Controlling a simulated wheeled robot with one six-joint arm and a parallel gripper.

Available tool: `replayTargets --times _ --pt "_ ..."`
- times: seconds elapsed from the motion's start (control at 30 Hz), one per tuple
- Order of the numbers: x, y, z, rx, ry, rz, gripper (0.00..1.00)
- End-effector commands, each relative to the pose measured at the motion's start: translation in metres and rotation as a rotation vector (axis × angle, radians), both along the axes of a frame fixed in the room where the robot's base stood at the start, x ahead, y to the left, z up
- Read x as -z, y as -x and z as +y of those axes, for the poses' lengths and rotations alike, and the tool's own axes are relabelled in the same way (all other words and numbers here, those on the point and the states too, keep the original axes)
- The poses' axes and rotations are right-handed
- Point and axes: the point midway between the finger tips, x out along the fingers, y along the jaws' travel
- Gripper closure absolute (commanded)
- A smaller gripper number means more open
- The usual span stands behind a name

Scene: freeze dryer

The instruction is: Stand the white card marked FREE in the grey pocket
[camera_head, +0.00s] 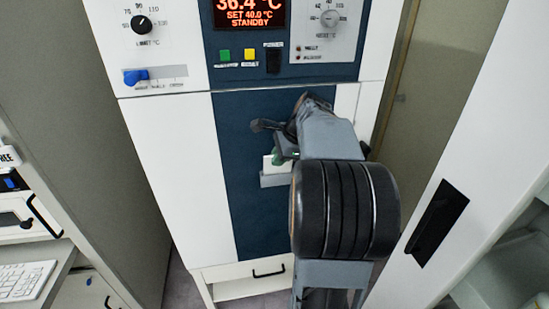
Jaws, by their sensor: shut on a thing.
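A white card (268,163) shows at the dark blue front panel of the freeze dryer. No lettering on it can be read from here. The grey pocket (274,181) is on the same panel, directly below the card. The card's lower edge meets the pocket's upper edge in the picture; I cannot tell whether it is inside or just in front. My gripper (279,157) is at the card's upper right part, its greenish fingertips shut on it. My wrist and arm hide the right end of the pocket and part of the card.
A white label ending in REE (9,156) is at the left edge, above a blue item (12,182). A keyboard (26,280) lies lower left. Knobs, buttons and a red display (250,12) are above the panel. A white door with a black handle (437,222) stands close on the right.

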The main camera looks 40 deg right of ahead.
Motion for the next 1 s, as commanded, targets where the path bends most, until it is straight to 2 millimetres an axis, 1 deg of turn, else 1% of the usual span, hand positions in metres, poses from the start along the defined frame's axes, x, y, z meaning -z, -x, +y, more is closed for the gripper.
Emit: replayTargets --times 0.6,0.9,0.93,1.0 --pt "0.027 -0.006 -0.003 -0.002 -0.001 0.002 1.0" --pt "0.029 -0.007 -0.003 -0.003 -0.002 0.003 1.0" --pt "0.029 -0.007 -0.003 -0.003 -0.002 0.003 0.91" --pt "0.03 -0.007 -0.003 -0.003 -0.002 0.003 0.85"
